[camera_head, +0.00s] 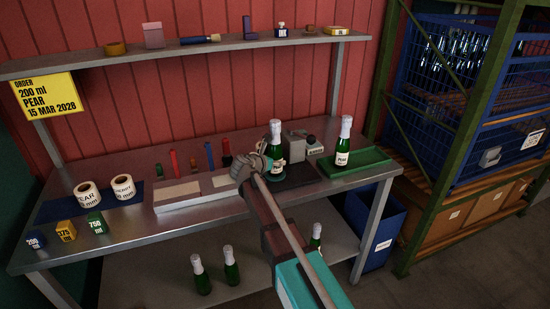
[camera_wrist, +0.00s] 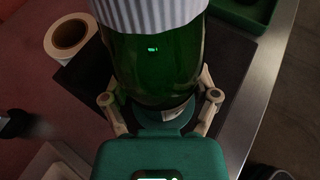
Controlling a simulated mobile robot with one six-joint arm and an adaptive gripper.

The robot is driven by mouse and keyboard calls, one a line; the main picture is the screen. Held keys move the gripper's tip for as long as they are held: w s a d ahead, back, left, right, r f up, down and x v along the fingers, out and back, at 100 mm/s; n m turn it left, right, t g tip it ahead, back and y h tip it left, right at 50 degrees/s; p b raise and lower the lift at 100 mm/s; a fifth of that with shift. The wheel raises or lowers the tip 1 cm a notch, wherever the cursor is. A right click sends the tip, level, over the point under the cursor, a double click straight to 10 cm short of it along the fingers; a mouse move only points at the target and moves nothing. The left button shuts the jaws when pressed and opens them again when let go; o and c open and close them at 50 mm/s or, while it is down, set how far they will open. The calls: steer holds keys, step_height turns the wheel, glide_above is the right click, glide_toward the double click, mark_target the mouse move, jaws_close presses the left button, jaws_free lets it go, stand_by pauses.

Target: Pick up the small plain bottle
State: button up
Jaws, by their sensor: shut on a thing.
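My gripper (camera_head: 262,168) is at the middle of the workbench, at a green bottle (camera_head: 276,150) with a pale top. In the wrist view its two fingers (camera_wrist: 160,104) lie on either side of the green bottle (camera_wrist: 158,75) and are shut on it. A white and grey striped band covers the upper part of the bottle in that view. A small piece of pale label shows low on its right. A dark surface lies below, and I cannot tell whether the bottle touches it. Another green bottle with a PEAR label (camera_head: 342,158) stands upright in the green tray (camera_head: 372,165).
Several small bottles, one at the left (camera_head: 200,277), stand on the lower shelf. Label rolls (camera_head: 88,195) and coloured blocks (camera_head: 66,231) are at the bench's left. A grey box (camera_head: 294,145) stands behind my gripper. A blue bin (camera_head: 377,235) and a rack (camera_head: 440,200) are at right.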

mark_target(271, 154)
steer(key=shift+r, duration=0.1)
step_height(271, 154, up, 3)
steer(key=p, duration=0.3)
steer(key=s+d+r+p, duration=0.2)
steer(key=s+r+p, duration=0.7)
steer(key=s, duration=0.4)
steer(key=shift+s+r+p, duration=0.4)
steer(key=shift+p, duration=0.1)
